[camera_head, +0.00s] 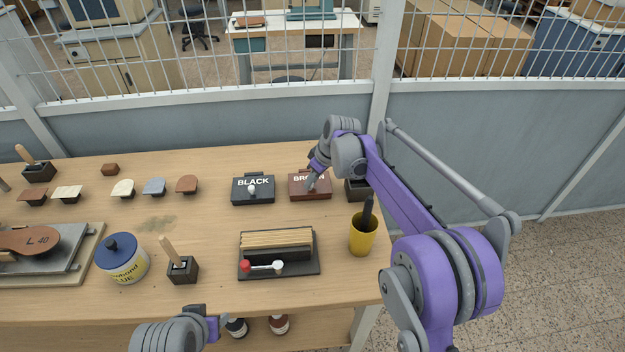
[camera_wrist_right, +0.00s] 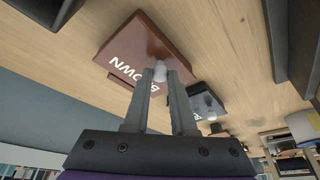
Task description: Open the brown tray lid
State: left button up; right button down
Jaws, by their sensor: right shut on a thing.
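The brown tray lid (camera_head: 300,193) is a reddish-brown box top lettered BROWN, at the back right of the wooden table. It appears to lie flat on its tray. In the right wrist view the lid (camera_wrist_right: 140,40) has a pale knob (camera_wrist_right: 159,72). My right gripper (camera_head: 310,186) reaches down over the lid and hides part of its lettering. In the right wrist view its two fingers (camera_wrist_right: 162,85) are shut on the knob. My left gripper (camera_head: 216,327) shows only partly at the bottom edge, away from the lid; its jaws cannot be made out.
A black tray lettered BLACK (camera_head: 253,190), with a pale knob, stands just left. A dark box (camera_head: 357,192) stands close at the right, and a yellow cup (camera_head: 362,238) is nearer the front. A dark rack (camera_head: 300,262) sits in front. A mesh fence (camera_head: 200,75) runs behind.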

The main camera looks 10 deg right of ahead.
jog(key=w+r+g+p, duration=0.2)
jog(key=r+g+p, duration=0.1)
jog(key=shift+w+m+g, duration=0.2)
jog(key=shift+m+g, duration=0.1)
jog(key=shift+w+r+g, duration=0.1)
jog(key=shift+w+g, duration=0.25)
jog(key=shift+g, duration=0.15)
pick_arm(q)
notch_tip(320, 180, up, 5)
jog(key=w, duration=0.3)
jog(key=shift+r+t, duration=0.15)
jog(key=shift+t, duration=0.15)
pick_arm(e)
jog(key=shift+r+g, duration=0.1)
jog(key=shift+g, duration=0.2)
pick_arm(q)
jog(key=shift+c, duration=0.3)
